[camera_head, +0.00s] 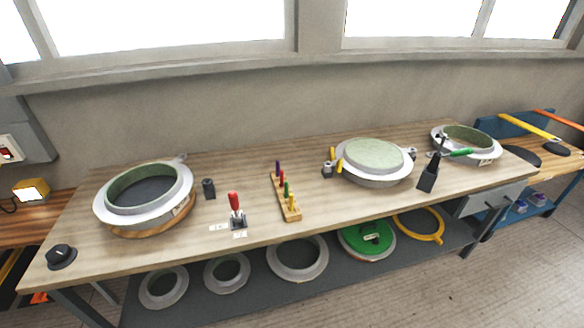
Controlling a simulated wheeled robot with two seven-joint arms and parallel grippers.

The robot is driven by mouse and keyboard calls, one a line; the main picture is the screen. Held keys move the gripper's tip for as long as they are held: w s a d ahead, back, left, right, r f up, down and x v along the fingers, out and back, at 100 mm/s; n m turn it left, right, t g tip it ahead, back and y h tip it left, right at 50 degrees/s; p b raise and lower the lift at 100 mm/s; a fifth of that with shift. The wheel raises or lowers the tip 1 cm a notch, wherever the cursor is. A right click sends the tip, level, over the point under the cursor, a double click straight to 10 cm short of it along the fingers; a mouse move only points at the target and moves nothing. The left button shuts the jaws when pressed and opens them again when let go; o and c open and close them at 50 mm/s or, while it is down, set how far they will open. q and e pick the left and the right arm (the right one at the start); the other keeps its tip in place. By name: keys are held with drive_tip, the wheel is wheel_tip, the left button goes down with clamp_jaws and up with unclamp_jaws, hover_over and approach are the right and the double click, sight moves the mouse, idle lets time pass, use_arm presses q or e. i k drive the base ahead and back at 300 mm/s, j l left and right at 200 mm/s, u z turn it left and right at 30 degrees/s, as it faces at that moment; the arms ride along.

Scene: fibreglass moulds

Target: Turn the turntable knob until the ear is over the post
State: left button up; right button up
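A round mould with a white flange and a green-grey inner ring (112,212) sits on a wooden turntable (150,231) at the left of the bench. A small light ear (180,158) sticks out at the flange's back right. A short dark post (208,188) stands on the bench to the right of the mould. The ear is behind and left of the post, apart from it. A black knob (61,256) is at the bench's front left corner. Neither of my grippers shows in the head view.
A red-handled clamp (235,208) and a wooden rack of coloured pegs (288,206) stand right of the post. A closed mould (374,180), a green-handled clamp (429,178) and another mould (467,157) stand farther right. Several rings lie on the lower shelf (205,306).

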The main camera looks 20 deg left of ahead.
sight(60, 253)
drive_tip(key=u, duration=2.5)
drive_tip(key=i+j, duration=0.3)
drive_tip(key=j, duration=0.2)
